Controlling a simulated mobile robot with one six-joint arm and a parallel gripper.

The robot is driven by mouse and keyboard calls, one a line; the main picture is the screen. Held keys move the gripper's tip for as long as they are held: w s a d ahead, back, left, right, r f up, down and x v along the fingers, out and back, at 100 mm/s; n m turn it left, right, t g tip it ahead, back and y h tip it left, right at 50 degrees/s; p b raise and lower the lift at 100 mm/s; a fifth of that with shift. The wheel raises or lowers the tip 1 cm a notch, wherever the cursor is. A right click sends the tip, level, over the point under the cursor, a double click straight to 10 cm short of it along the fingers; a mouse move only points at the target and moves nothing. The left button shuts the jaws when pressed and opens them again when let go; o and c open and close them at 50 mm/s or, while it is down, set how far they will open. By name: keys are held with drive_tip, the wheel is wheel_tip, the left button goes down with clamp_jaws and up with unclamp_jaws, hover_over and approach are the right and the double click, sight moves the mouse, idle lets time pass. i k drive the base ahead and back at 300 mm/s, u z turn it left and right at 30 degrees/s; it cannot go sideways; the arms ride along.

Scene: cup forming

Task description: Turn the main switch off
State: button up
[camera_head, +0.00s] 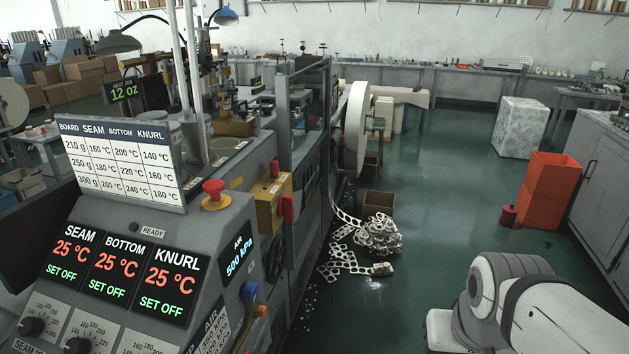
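A grey machine console fills the left and lower left. On its right side is a yellow box (268,208) with a red lever (288,208) on its right face; this looks like the main switch, but no label can be read. The lever appears upright. A red mushroom button (214,193) on a yellow base sits on top of the console. The temperature display (123,267) is lit, showing 25 °C and SET OFF for seam, bottom and knurl. White rounded links of my arm show at the lower right, apart from the console. My gripper is out of view.
A black handwheel (274,262) and a blue-handled valve (250,293) are below the yellow box. Scrap strips (365,245) lie on the floor beside the machine. The green floor between is mostly clear.

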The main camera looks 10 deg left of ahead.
sight(286, 206)
drive_tip(key=u, duration=0.25)
drive_tip(key=i, duration=0.9)
drive_tip(key=u, duration=0.6)
drive_tip(key=k, duration=0.8)
drive_tip(key=u, duration=0.2)
drive_tip(key=i, duration=0.8)
drive_tip(key=z, duration=0.1)
